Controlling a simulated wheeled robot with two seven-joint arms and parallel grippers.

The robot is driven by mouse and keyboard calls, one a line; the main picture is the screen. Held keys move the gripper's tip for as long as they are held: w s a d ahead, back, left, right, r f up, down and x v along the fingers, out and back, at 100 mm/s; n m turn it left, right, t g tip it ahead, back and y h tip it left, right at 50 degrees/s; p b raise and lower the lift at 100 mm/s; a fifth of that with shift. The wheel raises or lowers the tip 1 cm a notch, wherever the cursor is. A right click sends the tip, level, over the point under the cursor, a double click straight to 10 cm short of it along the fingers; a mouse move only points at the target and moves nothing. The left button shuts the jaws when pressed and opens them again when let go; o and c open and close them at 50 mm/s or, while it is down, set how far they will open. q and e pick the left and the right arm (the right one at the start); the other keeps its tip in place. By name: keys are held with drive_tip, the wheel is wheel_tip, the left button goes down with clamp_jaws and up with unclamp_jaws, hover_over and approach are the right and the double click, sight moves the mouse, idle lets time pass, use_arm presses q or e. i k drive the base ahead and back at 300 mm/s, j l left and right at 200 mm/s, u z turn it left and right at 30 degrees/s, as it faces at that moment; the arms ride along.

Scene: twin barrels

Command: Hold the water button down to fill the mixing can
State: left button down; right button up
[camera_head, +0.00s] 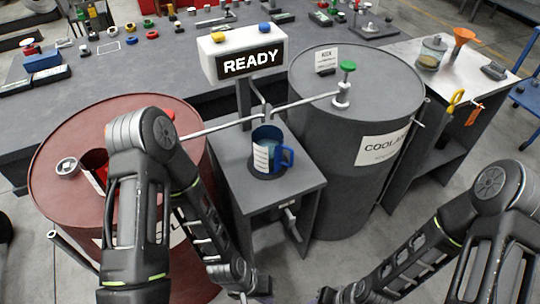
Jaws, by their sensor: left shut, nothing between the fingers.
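The mixing can (264,158), with a blue handle and a white scale label, stands upright on a dark round pad on a small grey stand (296,186). Above it a white box (214,59) with a sign reading READY carries a yellow button (218,37) and a blue button (264,27). No label shows which one is the water button. My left gripper (243,294) is at the bottom edge, below the stand and apart from can and buttons; it is shut and empty. My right gripper (327,295) is barely visible at the bottom edge; its fingers cannot be made out.
A red barrel (70,150) stands left of the stand and a grey barrel (395,95) labelled COOLANT stands right. Thin pipes run from both towards the can. A side table (460,78) holds a jar and an orange funnel. A long workbench (150,60) lies behind.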

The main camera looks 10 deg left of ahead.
sight(264, 27)
drive_tip(key=i+l, duration=0.1)
drive_tip(key=l, duration=0.4)
drive_tip(key=i+l, duration=0.1)
drive_tip(key=l, duration=0.35)
drive_tip(key=i+l+z, duration=0.1)
drive_tip(key=l, duration=0.4)
